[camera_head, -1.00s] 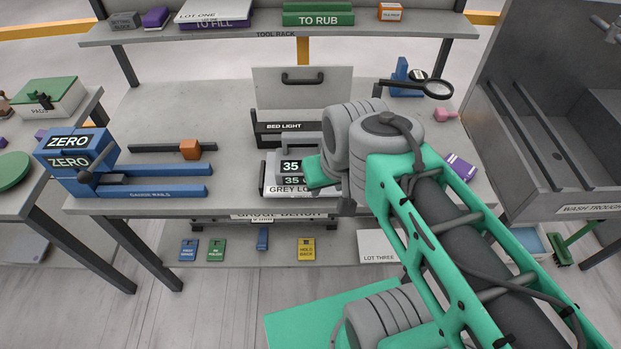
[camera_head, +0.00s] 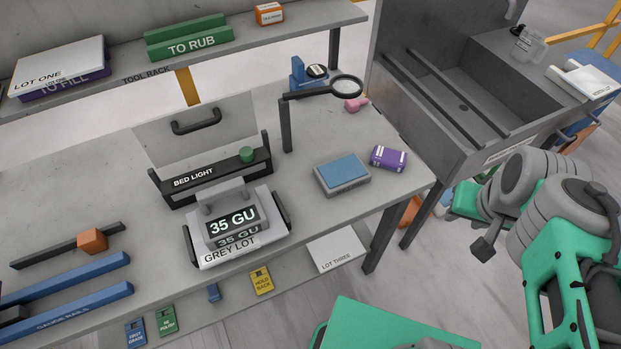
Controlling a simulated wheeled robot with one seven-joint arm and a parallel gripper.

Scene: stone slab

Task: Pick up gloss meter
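The gloss meter (camera_head: 232,222) is a grey box with a dark face reading "35 GU" and a handle-like grey top. It sits on the slab labelled GREY LOT (camera_head: 215,256), near the bench's front edge, with dark clamps at the slab's sides. The reading shows a second time just below, like a reflection. My folded arm is at the right of the view, well apart from the meter. A dark end piece, which may be part of my gripper (camera_head: 485,248), hangs below the grey joints. Its fingers cannot be made out.
The BED LIGHT bar (camera_head: 215,176) and upright panel (camera_head: 196,128) stand behind the meter. A magnifier (camera_head: 346,86) on a post is at back right. A blue-topped box (camera_head: 342,174) and purple case (camera_head: 388,158) lie right. Blue rails (camera_head: 75,290) lie left. The wash trough (camera_head: 460,100) borders the bench.

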